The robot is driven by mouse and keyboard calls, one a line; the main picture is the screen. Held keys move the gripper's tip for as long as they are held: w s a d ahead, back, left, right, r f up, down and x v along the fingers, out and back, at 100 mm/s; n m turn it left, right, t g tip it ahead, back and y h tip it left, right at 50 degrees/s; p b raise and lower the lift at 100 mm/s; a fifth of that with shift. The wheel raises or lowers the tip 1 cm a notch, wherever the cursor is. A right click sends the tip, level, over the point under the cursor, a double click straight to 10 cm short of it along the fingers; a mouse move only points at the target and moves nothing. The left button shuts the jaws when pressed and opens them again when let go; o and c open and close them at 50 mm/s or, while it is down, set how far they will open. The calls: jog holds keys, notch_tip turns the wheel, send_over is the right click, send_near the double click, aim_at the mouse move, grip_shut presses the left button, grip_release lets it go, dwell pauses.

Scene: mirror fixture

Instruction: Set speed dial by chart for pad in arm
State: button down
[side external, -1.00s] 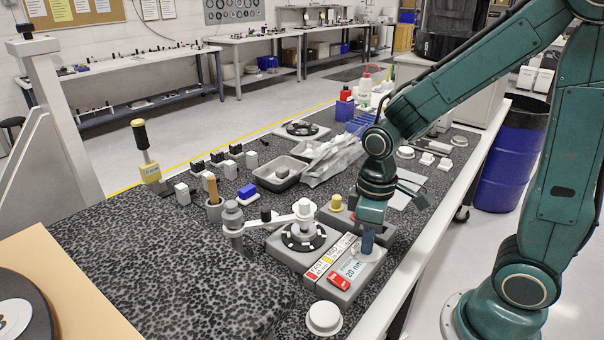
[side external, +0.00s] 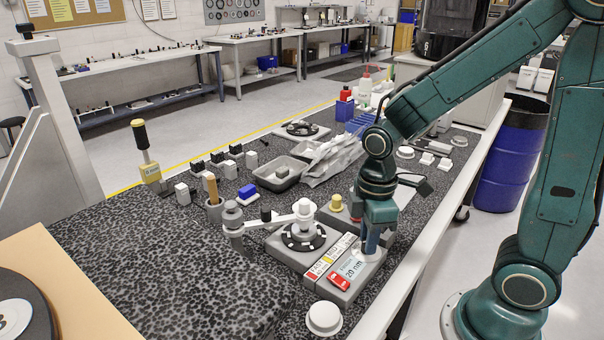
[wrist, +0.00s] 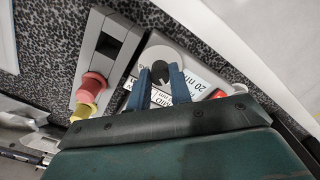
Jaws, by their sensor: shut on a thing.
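My gripper (side external: 371,249) points down over the grey dial box (side external: 343,291) beside the turntable. In the wrist view its two blue fingers (wrist: 158,70) are shut on a dark dial knob (wrist: 160,73) set on a pale round plate. The box carries a "20 nm" label (side external: 353,269) and a red block (side external: 339,280). The dial's exact setting is unreadable.
A grey box behind the gripper bears a yellow knob (side external: 337,202); a red one (wrist: 95,87) shows beside it in the wrist view. A white round cap (side external: 324,317) stands in front. Trays (side external: 279,176) and small blocks lie behind. The front-left dark mat is clear.

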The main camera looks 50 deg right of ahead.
jog(key=c, duration=1.3)
grip_release()
jog(key=shift+o, duration=0.2)
notch_tip(320, 180, up, 14)
jog(key=s+m+t, duration=0.5)
jog(key=s+m, duration=0.2)
jog(key=m, duration=0.2)
jog(key=shift+s+r+t, duration=0.25)
jog(key=shift+r+t, duration=0.05)
jog(key=shift+r, duration=0.15)
jog(key=shift+d, duration=0.1)
